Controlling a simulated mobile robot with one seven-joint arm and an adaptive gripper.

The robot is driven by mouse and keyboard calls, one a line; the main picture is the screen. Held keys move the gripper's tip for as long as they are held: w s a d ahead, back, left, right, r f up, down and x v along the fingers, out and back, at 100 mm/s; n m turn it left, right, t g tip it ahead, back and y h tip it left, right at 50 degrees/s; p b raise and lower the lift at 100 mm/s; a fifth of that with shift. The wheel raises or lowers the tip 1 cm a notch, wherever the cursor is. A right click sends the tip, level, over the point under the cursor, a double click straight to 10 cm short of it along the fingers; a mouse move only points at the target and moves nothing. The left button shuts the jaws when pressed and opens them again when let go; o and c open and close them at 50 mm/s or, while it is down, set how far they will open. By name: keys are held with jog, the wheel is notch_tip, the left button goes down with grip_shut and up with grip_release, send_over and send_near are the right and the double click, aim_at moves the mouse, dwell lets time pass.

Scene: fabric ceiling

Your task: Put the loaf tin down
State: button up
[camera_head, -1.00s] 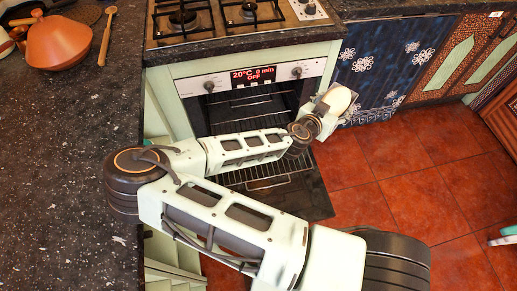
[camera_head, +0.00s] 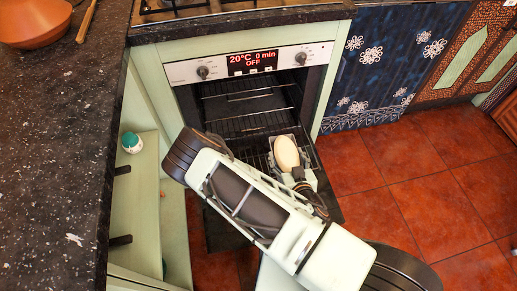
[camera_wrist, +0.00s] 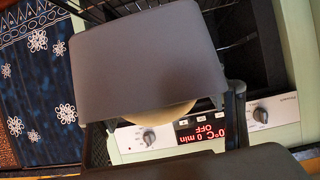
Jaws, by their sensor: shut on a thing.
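My gripper (camera_head: 300,178) is over the open oven door, in front of the oven opening. In the wrist view a strip of this cream surface (camera_wrist: 172,117) shows below a broad grey piece, with another grey piece at the bottom edge. These grey pieces hide most of it. I cannot tell whether it touches the rack or door beneath.
The oven (camera_head: 250,62) is open, with wire racks (camera_head: 250,122) inside and its dark door (camera_head: 228,232) lowered. A dark worktop (camera_head: 50,170) runs along the left. Red floor tiles on the right are clear.

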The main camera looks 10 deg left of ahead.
aim_at(260, 148)
jog(key=shift+s+a+f+n+y+b, duration=0.3)
jog(key=shift+s+a+f+y, duration=0.1)
jog(key=shift+s+a+f, duration=0.1)
jog(key=x, duration=0.3)
jog(key=b+x, duration=0.1)
jog(key=x, duration=0.2)
jog(key=b+x, duration=0.1)
jog(key=x, duration=0.1)
jog(key=shift+w+a+f, duration=0.1)
jog(key=shift+a+f, duration=0.3)
jog(key=w+f, duration=0.1)
jog(key=w+a+f+b, duration=0.1)
jog(key=f, duration=0.1)
jog(key=w+a+f+b, duration=0.1)
jog(key=w, duration=0.1)
jog(key=shift+f, duration=0.35)
jog(key=shift+w+a+f+b, duration=0.25)
jog(key=shift+w+f+b, duration=0.2)
jog(key=shift+f, duration=0.15)
jog(key=shift+w+a+f+b, duration=0.15)
jog(key=shift+f+b, duration=0.35)
jog(key=shift+f, duration=1.05)
jog(key=shift+f, duration=0.15)
jog(key=o, duration=1.7)
